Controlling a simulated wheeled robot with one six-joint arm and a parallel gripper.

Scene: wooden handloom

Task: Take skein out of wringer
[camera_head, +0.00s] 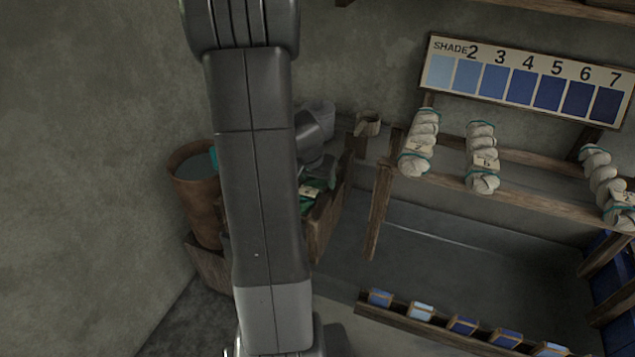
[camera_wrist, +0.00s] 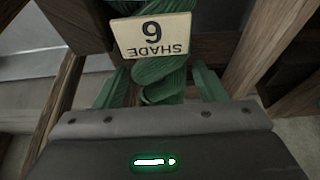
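A dark green twisted skein (camera_wrist: 160,78) with a cream tag (camera_wrist: 152,35) fills the middle of the wrist view. The tag reads SHADE and a digit, upside down. My gripper (camera_wrist: 158,88) has its two green fingers apart, one on each side of the skein, with small gaps showing. In the head view the green skein (camera_head: 317,184) and its tag show partly behind my arm, in a wooden frame (camera_head: 323,221) that seems to be the wringer. My fingers are hard to make out there. The skein's lower part is hidden by my gripper in the wrist view.
A brown bucket (camera_head: 196,190) stands left of my arm. A wooden rail (camera_head: 520,158) with several pale skeins and a shade chart (camera_head: 526,80) are at the right. A basin (camera_head: 470,262) and a rack of blue samples (camera_head: 440,320) lie below.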

